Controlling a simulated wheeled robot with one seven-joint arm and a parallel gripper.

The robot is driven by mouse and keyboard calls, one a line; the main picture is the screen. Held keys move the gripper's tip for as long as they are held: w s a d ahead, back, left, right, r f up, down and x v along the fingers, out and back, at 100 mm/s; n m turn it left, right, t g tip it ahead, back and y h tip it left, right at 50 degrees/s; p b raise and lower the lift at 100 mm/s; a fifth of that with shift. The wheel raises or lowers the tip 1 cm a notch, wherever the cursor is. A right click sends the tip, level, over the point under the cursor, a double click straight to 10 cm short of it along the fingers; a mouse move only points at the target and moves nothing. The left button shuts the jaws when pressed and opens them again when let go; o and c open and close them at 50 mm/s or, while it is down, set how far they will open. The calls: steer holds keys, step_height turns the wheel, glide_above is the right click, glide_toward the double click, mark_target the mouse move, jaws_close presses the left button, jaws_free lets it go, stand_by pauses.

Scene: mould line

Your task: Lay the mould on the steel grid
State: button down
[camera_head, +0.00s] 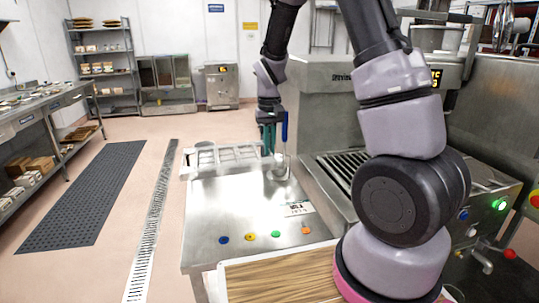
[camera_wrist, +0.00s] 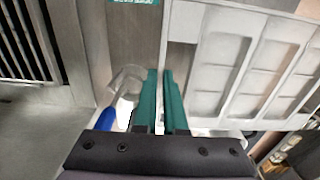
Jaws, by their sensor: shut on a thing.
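The mould (camera_head: 232,146) is a pale grey tray with several shallow compartments at the far end of the steel table. It also fills the right of the wrist view (camera_wrist: 205,78). My gripper (camera_head: 268,146) points down at the mould's right end. In the wrist view its green fingers (camera_wrist: 160,75) are closed on the mould's side rim. I cannot tell whether the mould touches the table. The steel grid (camera_head: 343,168) has dark parallel bars and lies to the right of the table; it also shows at top left in the wrist view (camera_wrist: 28,38).
A clear ladle (camera_head: 279,171) with a blue handle stands close beside my gripper. The steel table (camera_head: 225,205) has coloured dots and a label near its front; its middle is clear. A machine housing (camera_head: 320,100) rises behind the grid.

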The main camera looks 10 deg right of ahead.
steer(key=shift+r, duration=0.55)
